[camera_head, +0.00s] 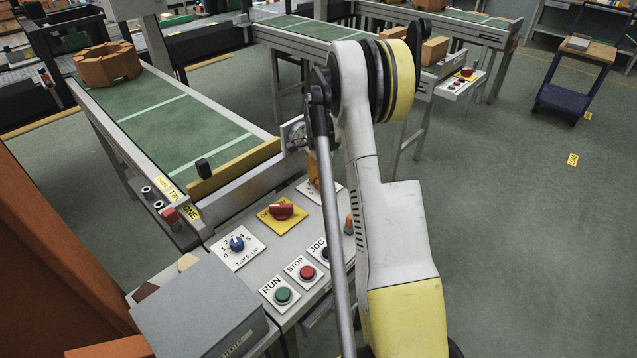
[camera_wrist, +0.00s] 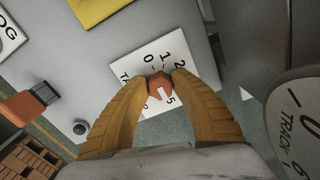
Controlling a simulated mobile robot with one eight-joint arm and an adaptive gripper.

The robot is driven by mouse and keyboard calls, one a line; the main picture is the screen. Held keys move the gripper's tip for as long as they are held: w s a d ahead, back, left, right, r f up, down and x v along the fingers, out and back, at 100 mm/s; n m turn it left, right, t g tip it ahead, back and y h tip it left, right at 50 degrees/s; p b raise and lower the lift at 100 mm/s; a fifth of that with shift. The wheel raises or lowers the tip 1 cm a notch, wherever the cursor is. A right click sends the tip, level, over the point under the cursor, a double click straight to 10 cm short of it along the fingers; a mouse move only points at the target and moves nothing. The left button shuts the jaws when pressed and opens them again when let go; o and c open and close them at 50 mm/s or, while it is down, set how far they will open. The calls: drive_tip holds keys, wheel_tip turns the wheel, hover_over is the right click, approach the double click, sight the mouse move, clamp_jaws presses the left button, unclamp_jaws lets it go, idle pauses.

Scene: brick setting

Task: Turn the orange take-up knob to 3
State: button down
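The orange knob (camera_wrist: 160,83) sits on a white plate (camera_wrist: 147,62) with black numerals, among them 0, 1, 2 and 5, and a partly covered label beginning "TA". My gripper (camera_wrist: 161,78) has its two tan fingers on either side of the knob, with the tips appearing to touch it. A pale bar shows on the knob's near side, close to the 5; the exact setting is unclear. In the head view, my arm hides much of this plate (camera_head: 333,187), and my orange fingers (camera_head: 313,168) show above it.
On the same panel are a blue TAKE-UP knob (camera_head: 237,243), a red knob (camera_head: 282,210) on a yellow plate, a green RUN button (camera_head: 283,295) and a red STOP button (camera_head: 307,271). A grey round TRACK dial (camera_wrist: 294,122) is close on the right in the wrist view.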

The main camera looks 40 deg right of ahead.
idle(0.4)
drive_tip(key=n, duration=0.6)
drive_tip(key=shift+s+n, duration=0.15)
drive_tip(key=shift+n, duration=0.25)
drive_tip(key=n, duration=0.3)
drive_tip(key=shift+d+n+p, duration=0.1)
drive_tip(key=shift+n+p, duration=0.2)
drive_tip(key=shift+n, duration=1.8)
drive_tip(key=c, duration=1)
unclamp_jaws()
drive_tip(key=shift+c, duration=0.2)
